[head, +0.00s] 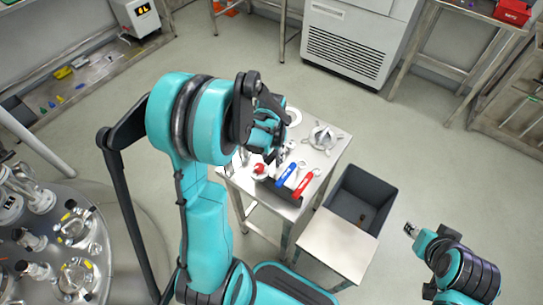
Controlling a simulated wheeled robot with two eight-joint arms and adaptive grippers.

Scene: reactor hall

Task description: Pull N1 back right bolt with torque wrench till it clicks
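The reactor lid (112,242) is at the lower left and carries several metal nozzles with clamps and bolts. I cannot tell which nozzle is N1 or make out its back right bolt. A blue-handled tool (286,175) and a red-handled tool (304,183) lie side by side on the small metal table (333,158); I cannot tell if either is the torque wrench. My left gripper (268,138) is above the table's left part, near these tools and away from the lid. Its fingertips are mostly hidden by the arm. My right gripper (411,230) is at the lower right, over the floor, too small to read.
A metal star-shaped part (324,136) and a small red-topped item (260,169) are on the table. A white cabinet (345,45) stands behind.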

